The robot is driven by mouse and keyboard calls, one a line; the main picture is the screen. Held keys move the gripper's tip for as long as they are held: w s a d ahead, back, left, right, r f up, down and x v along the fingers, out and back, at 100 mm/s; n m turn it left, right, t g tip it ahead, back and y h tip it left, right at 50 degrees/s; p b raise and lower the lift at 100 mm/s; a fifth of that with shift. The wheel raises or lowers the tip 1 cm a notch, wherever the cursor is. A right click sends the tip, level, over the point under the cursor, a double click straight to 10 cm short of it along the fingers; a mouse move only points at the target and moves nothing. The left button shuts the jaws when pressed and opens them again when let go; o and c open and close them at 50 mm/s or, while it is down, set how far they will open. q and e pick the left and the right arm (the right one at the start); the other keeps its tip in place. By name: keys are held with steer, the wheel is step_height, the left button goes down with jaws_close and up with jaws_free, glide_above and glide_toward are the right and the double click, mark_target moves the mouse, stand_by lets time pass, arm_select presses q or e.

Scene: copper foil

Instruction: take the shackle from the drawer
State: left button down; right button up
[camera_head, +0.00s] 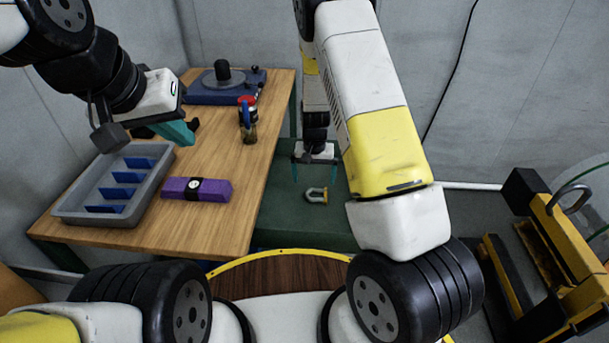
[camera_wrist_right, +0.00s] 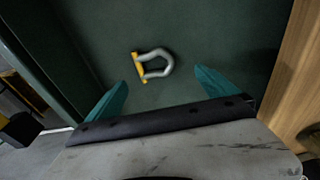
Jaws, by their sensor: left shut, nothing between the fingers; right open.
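The shackle (camera_head: 316,195) is a grey metal bow with a yellow pin. It lies on the dark green bottom of the drawer (camera_head: 285,222), beside the wooden table. In the right wrist view the shackle (camera_wrist_right: 152,66) lies beyond the fingertips, roughly between their lines. My right gripper (camera_head: 315,172) is open and empty above the drawer, fingers pointing down; its teal fingers (camera_wrist_right: 160,82) also show in the right wrist view, apart from the shackle. My left gripper (camera_head: 182,132) is shut and empty above the table's left part, well away from the drawer.
The wooden table (camera_head: 235,190) carries a grey tray with blue dividers (camera_head: 72,208), a purple case (camera_head: 180,188), a blue device (camera_head: 228,90) and a small red-and-blue item (camera_head: 247,115). A yellow-and-black machine (camera_head: 560,235) stands at the right. The drawer floor around the shackle is clear.

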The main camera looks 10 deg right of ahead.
mark_target(316, 196)
steer(key=f, duration=0.4)
steer(key=d+f, duration=0.1)
steer(key=f, duration=0.2)
steer(key=shift+w, duration=0.1)
steer(key=shift+r, duration=0.1)
steer(key=c, duration=1.7)
